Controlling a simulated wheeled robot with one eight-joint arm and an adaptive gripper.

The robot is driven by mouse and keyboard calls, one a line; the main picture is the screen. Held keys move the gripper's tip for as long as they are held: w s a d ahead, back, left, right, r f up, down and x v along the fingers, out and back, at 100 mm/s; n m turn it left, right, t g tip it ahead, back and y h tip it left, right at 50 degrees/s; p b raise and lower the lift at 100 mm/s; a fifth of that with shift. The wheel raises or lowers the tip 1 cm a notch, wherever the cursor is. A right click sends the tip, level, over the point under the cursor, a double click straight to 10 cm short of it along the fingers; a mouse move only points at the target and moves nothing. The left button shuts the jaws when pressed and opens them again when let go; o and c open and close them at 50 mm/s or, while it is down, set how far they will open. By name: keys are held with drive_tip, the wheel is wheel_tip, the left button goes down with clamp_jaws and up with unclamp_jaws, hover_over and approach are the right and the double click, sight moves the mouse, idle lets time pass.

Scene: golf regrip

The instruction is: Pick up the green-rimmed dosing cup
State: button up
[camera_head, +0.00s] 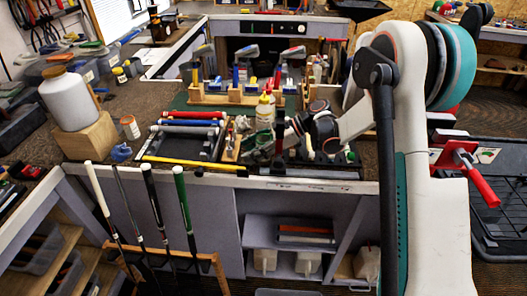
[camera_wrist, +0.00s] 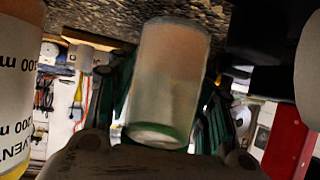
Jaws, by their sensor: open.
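The green-rimmed dosing cup (camera_wrist: 166,85) is a translucent, frosted cup, large in the middle of the wrist view. Its green rim is at the lower end in that picture, and its other end is near the speckled worktop surface. My gripper (camera_wrist: 165,112) is open, with one dark green finger on each side of the cup. I cannot tell whether either finger touches it. In the head view my gripper (camera_head: 264,143) is low over the front of the bench, and I cannot make out the cup there.
A white solvent bottle with a yellow cap (camera_head: 265,112) stands close beside my gripper; its label (camera_wrist: 14,95) fills the left edge of the wrist view. A tool tray (camera_head: 188,141) lies to the left. A wooden rack of club heads (camera_head: 240,97) stands behind.

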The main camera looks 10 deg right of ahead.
drive_tip(key=shift+c, duration=0.4)
drive_tip(key=c, duration=0.8)
drive_tip(key=shift+c, duration=0.4)
drive_tip(key=shift+r, duration=0.15)
wheel_tip(320, 180, up, 20)
drive_tip(key=p, duration=0.5)
drive_tip(key=shift+c, duration=0.2)
drive_tip(key=shift+p, duration=0.35)
